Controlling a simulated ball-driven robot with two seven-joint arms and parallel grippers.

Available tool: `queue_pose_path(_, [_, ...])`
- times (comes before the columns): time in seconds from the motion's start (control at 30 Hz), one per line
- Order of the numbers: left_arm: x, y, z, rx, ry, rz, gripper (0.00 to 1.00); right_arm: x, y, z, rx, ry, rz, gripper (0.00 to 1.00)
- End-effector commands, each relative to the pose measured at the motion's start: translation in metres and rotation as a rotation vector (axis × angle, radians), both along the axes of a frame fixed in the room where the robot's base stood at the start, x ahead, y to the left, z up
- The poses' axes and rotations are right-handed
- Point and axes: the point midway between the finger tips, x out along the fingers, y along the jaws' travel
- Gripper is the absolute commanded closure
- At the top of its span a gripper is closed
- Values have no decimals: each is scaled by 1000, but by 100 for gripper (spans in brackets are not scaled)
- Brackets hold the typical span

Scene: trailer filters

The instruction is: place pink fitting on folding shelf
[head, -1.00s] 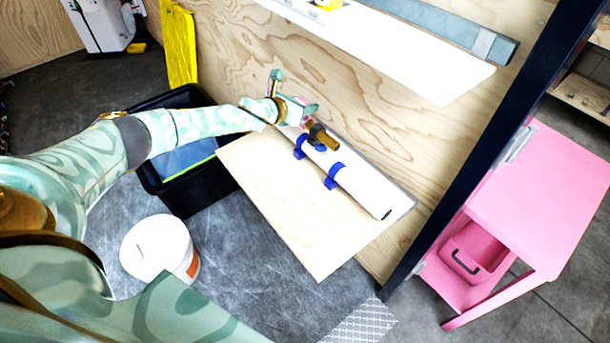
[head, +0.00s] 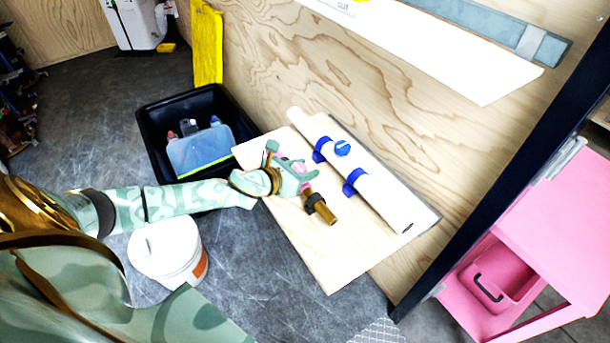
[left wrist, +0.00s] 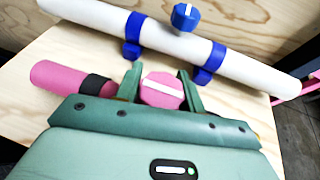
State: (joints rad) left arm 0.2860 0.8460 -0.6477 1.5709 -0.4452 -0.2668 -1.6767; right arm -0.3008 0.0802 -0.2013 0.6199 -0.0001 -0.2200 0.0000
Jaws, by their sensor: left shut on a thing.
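The folding shelf (head: 310,250) is a pale plywood board against the plywood wall. My left gripper (head: 304,180) is over the shelf, shut on the pink fitting (head: 299,167). In the left wrist view the fitting's pink knob (left wrist: 162,90) sits between the fingers, and its pink tube (left wrist: 58,78) with a black band sticks out to the left. In the head view a brown end with a black collar points down and right. The fitting is low over the board; I cannot tell whether it touches. My right gripper is out of view.
A white pipe (head: 378,192) in blue clips with a blue knob (head: 342,148) runs along the shelf's wall side. A black bin (head: 160,118) and white bucket (head: 165,248) stand left. A dark post (head: 490,165) and pink cart (head: 545,215) are right. The shelf's front part is clear.

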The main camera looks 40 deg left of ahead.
Motion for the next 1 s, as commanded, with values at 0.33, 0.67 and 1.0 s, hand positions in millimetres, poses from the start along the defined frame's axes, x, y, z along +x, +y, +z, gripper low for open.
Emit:
queue_pose_path(0.33, [0,0,-16,0,3,0,90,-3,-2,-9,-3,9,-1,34])
queue_pose_path(0.67, [0,0,-15,0,3,0,39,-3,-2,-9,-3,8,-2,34])
queue_pose_path(1.0, [-46,9,6,1,5,-1,39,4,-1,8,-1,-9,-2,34])
